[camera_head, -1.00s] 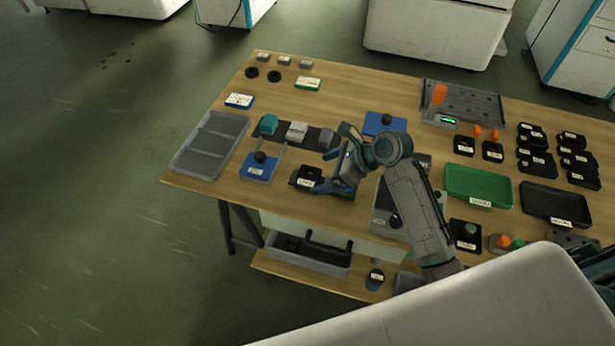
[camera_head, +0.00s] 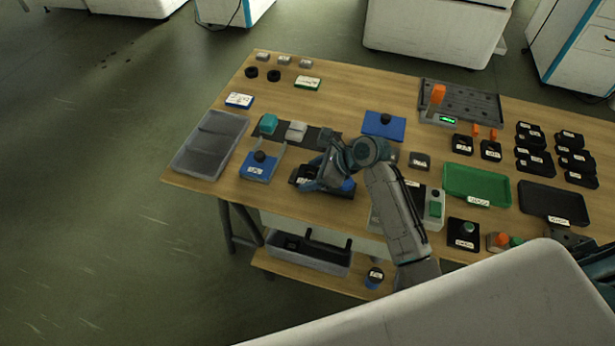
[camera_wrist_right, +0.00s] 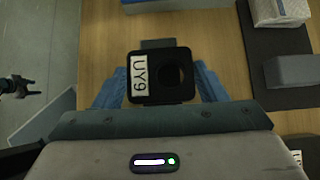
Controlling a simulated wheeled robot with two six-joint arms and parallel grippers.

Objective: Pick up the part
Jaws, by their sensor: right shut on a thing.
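The part is a black square block with a round hole and a white label reading UY9. It shows in the right wrist view (camera_wrist_right: 160,77), between the blue fingers. In the head view it is mostly hidden by my right gripper (camera_head: 318,178), which is shut on it near the table's front edge. I cannot tell whether the part touches what is under it. A dark, gripper-like shape at the left edge of the right wrist view seems to be my left gripper (camera_wrist_right: 18,88); its jaw state is unclear. The head view does not show it.
A blue holder (camera_head: 248,172) and an empty grey divided tray (camera_head: 178,163) lie left of the gripper. Teal (camera_head: 268,124) and white (camera_head: 296,131) blocks sit on a dark strip behind it. A green tray (camera_head: 470,187) is to the right. Bare wood lies toward the back.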

